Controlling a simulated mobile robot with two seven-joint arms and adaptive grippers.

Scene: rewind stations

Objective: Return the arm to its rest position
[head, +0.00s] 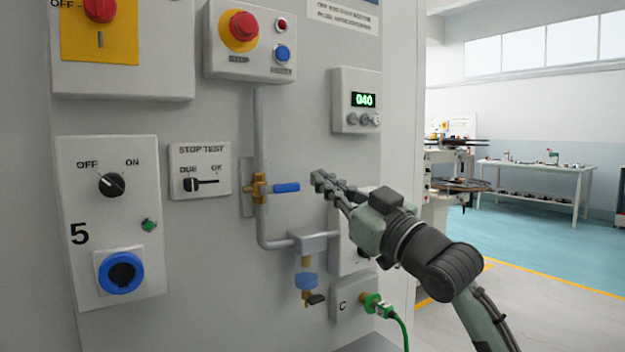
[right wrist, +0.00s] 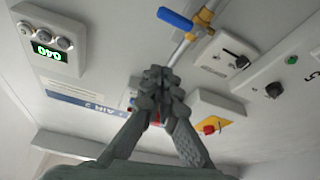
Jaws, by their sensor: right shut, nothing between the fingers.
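My right gripper (head: 322,184) is in front of the grey panel, just right of the blue lever valve (head: 286,188). Its fingers are shut and empty, and they look apart from the lever. The right wrist view shows the closed fingertips (right wrist: 160,82) below the blue lever (right wrist: 175,18), with a gap between them. My right arm comes in from the lower right and hides part of a lower panel box. My left gripper is not in view.
The panel (head: 310,110) carries switch boxes, a red stop button (head: 244,26), a display reading 040 (head: 363,100), a pipe and a small filter (head: 306,281). A green cable (head: 400,325) hangs from a lower socket. Open floor (head: 560,295) and a table (head: 535,167) lie to the right.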

